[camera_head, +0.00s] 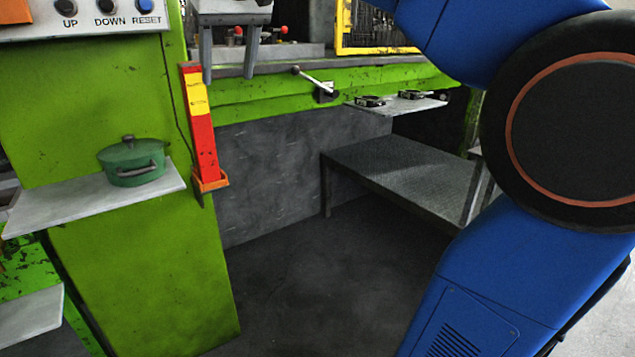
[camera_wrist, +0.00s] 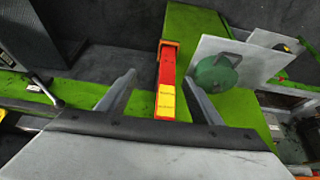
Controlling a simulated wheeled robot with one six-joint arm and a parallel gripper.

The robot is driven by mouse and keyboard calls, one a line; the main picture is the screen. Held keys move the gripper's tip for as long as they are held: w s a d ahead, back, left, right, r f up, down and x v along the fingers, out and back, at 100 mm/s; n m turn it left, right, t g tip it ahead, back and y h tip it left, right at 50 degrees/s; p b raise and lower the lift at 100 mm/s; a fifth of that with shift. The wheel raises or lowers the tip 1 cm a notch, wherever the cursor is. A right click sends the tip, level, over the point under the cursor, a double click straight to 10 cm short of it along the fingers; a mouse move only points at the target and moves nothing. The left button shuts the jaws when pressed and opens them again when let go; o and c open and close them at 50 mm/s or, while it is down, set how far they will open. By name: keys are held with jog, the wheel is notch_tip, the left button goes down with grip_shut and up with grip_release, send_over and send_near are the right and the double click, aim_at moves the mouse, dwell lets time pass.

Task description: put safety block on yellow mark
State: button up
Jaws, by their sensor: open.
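The safety block (camera_head: 203,140), a tall red bar with a yellow band, stands upright in an orange holder (camera_head: 211,182) on the side of the green press column. It also shows in the wrist view (camera_wrist: 166,82), between my two fingers as seen from there. My gripper (camera_head: 228,78) is open and empty, fingers pointing down, just right of the block's upper part in the head view. In the wrist view my gripper (camera_wrist: 160,77) has one finger on each side of the block, with gaps visible. I cannot make out a yellow mark on the press bed.
A green pot (camera_head: 132,161) stands on a white shelf (camera_head: 60,210) at left. A lever (camera_head: 314,79) sticks out from the press edge. A yellow-framed guard (camera_head: 345,28) is behind. A low metal table (camera_head: 400,170) stands at right. The floor in the middle is clear.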

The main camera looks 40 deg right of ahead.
jog(key=s+d+f, duration=0.1)
jog(key=s+f, duration=0.7)
jog(key=f, duration=0.4)
jog(key=s+d+f, duration=0.1)
jog(key=s+f, duration=0.8)
jog(key=f, duration=0.4)
jog(key=s+d+f, duration=0.1)
jog(key=s+f, duration=0.7)
jog(key=f, duration=0.5)
jog(key=shift+s+d+g, duration=0.25)
jog(key=shift+g, duration=0.15)
jog(key=shift+o, duration=0.3)
jog(key=shift+s+f, duration=0.15)
jog(key=shift+f, duration=0.25)
